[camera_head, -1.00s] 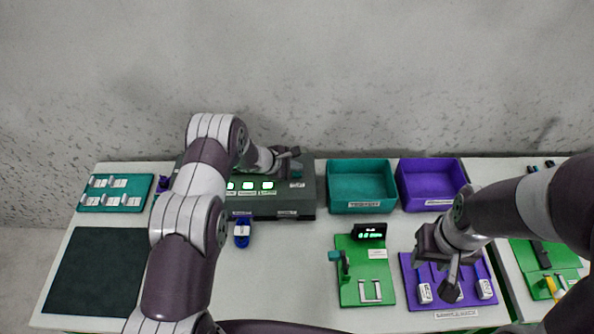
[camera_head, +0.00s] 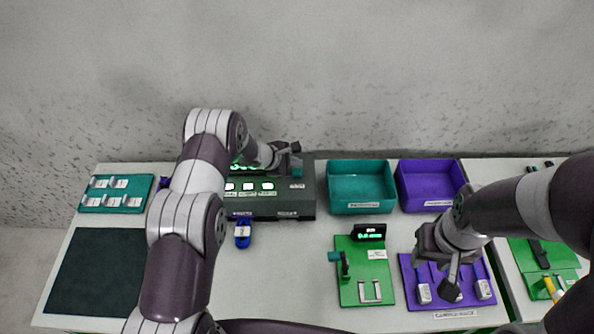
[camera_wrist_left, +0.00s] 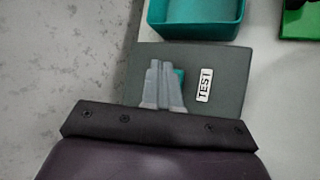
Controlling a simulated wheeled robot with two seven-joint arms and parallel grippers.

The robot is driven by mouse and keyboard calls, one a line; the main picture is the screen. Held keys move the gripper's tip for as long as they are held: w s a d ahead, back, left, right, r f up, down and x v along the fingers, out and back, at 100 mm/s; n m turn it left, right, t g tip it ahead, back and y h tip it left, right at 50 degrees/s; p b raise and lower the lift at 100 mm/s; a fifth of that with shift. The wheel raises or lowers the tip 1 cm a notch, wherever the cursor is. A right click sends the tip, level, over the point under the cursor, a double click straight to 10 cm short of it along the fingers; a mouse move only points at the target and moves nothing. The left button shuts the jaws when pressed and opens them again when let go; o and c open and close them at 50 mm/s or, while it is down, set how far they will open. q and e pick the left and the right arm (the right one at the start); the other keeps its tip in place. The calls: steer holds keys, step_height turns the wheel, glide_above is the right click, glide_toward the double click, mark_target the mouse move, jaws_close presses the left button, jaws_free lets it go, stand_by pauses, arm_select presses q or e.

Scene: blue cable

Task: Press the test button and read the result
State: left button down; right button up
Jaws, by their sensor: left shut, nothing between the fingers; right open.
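The dark grey tester box (camera_head: 260,207) stands at the back of the table with several lit whitish squares (camera_head: 248,186) on its face. Part of a green lit display (camera_head: 237,170) shows behind my left arm; its text is mostly hidden and not readable. The teal test button (camera_wrist_left: 180,76) sits beside the TEST label (camera_wrist_left: 204,85), partly hidden by my left gripper (camera_wrist_left: 160,68). That gripper is shut and empty over the button's edge; contact cannot be told. My right gripper (camera_head: 452,284) is open above the purple board (camera_head: 411,290) at the right.
A blue connector (camera_head: 242,233) lies in front of the tester. A teal bin (camera_head: 361,207) and a purple bin (camera_head: 430,205) stand right of it. A green board (camera_head: 350,297) with a small display lies in front. A dark mat (camera_head: 97,270) and teal tray (camera_head: 115,206) are left.

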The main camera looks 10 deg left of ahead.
mark_target(295, 173)
arm_select(q)
steer(key=shift+r+p, duration=1)
steer(key=shift+r, duration=1.4)
